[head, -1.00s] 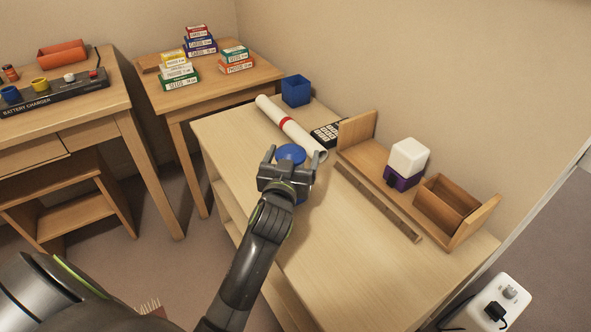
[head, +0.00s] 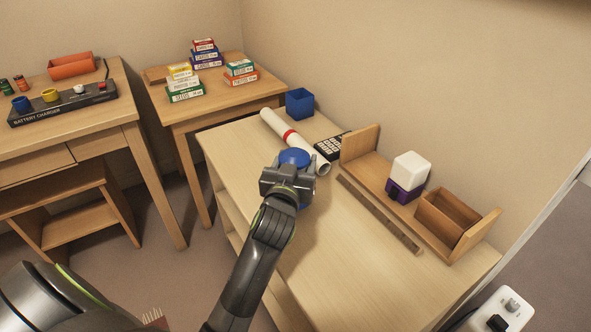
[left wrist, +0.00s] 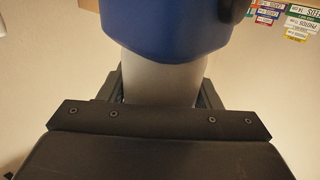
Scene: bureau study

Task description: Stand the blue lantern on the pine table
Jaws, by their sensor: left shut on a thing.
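The blue lantern (head: 294,157) shows in the head view as a round blue top just beyond my left gripper (head: 288,172). In the left wrist view its blue part (left wrist: 175,30) is at the top, and its pale grey body (left wrist: 160,80) lies between the fingers. My left gripper is shut on that pale body. The lantern is over the long low wooden unit (head: 330,235); its underside is hidden, so I cannot tell whether it touches the top. Several wooden tables show; I cannot tell which is the pine table. My right gripper is not in view.
A purple-and-white lamp (head: 408,175) stands on a wooden rack. The corner table (head: 215,112) carries stacked boxes. A battery charger (head: 65,103) sits on the left desk.

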